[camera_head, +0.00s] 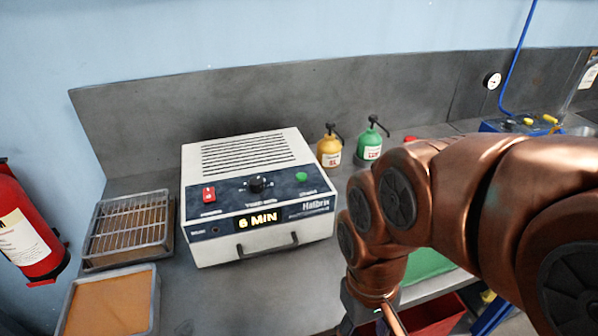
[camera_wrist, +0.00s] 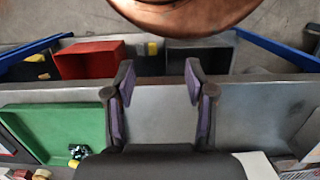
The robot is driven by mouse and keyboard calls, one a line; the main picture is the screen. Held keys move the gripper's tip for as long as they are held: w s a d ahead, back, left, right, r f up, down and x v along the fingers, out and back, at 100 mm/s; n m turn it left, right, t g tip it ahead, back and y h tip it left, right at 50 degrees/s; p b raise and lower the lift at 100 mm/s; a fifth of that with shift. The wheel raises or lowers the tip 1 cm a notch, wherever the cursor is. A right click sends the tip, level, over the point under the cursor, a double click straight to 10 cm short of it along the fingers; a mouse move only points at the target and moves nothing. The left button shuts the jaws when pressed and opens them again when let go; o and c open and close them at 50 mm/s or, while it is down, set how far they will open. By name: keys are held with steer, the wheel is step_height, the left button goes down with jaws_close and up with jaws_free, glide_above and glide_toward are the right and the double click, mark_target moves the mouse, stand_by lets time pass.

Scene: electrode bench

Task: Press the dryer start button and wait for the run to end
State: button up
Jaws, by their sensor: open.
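The dryer (camera_head: 258,195) is a white box with a slotted top and a dark blue front panel, standing on the grey bench in the head view. Its lit display (camera_head: 257,219) reads "6 MIN". A green button (camera_head: 301,177) sits at the right of the panel, a black knob (camera_head: 258,184) in the middle and a red switch (camera_head: 209,193) at the left. In the wrist view my gripper (camera_wrist: 158,75) is open and empty, its two fingers apart above the bench edge. In the head view my arm is right of the dryer, and the fingers are not clearly visible.
A wire rack tray (camera_head: 128,226) and an orange-brown tray (camera_head: 110,300) lie left of the dryer. A green tray (camera_wrist: 50,130) and a red bin (camera_wrist: 90,60) show in the wrist view.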

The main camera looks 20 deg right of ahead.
jaws_close()
stand_by(1.4)
